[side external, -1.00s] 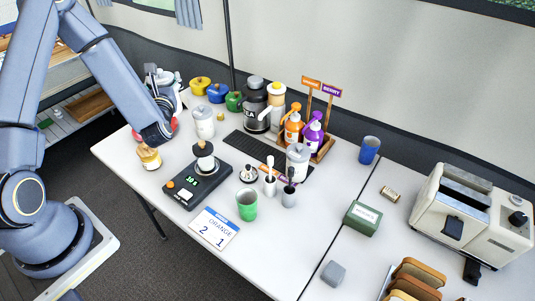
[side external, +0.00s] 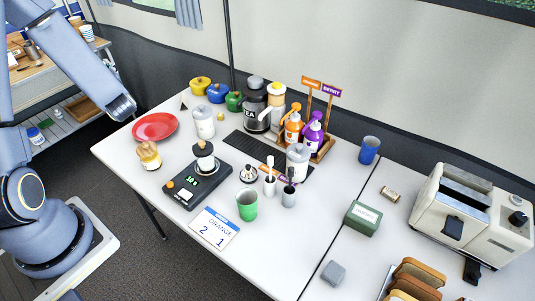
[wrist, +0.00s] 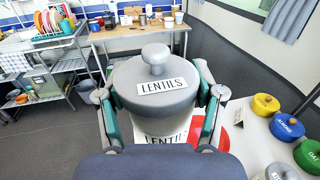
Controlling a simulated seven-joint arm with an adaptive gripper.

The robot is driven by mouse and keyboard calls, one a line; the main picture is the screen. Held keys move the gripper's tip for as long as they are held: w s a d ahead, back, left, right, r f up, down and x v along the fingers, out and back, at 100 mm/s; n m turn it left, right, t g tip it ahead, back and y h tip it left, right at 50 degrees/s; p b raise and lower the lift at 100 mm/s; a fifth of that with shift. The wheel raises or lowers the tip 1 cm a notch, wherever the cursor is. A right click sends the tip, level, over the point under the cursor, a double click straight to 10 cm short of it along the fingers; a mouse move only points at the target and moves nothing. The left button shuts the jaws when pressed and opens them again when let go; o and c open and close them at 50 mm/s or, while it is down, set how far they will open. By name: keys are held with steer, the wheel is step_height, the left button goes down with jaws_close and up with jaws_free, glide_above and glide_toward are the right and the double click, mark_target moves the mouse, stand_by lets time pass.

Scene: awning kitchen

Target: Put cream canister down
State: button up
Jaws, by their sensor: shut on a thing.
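In the wrist view, my gripper (wrist: 160,98) is shut on a grey-white canister (wrist: 155,78) with a round knob on its lid. The lid label reads LENTILS, and a second label on its front is partly cut off. The two fingers press its left and right sides. It looks upright and raised above the table, with part of the red plate (wrist: 223,124) showing past its right side. In the side view, neither the gripper nor the held canister can be made out; the red plate (side external: 155,127) lies empty at the table's far left.
Yellow (side external: 200,86), blue (side external: 218,94) and green (side external: 235,101) pots stand at the back edge. A white canister (side external: 204,122), an amber jar (side external: 149,156) and a scale (side external: 187,192) stand near the plate. A sink counter (wrist: 35,42) lies beyond.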

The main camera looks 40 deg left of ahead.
step_height(320, 180, down, 10)
steer(key=f, duration=0.1)
steer(key=w+a+f, duration=0.8)
steer(key=w+f, duration=0.3)
steer(key=f, duration=0.2)
steer(key=shift+w+a, duration=0.15)
steer(key=shift+w, duration=0.1)
steer(key=shift+f, duration=0.1)
steer(key=shift+f, duration=0.1)
steer(key=o, duration=1.2)
steer(key=shift+f, duration=0.1)
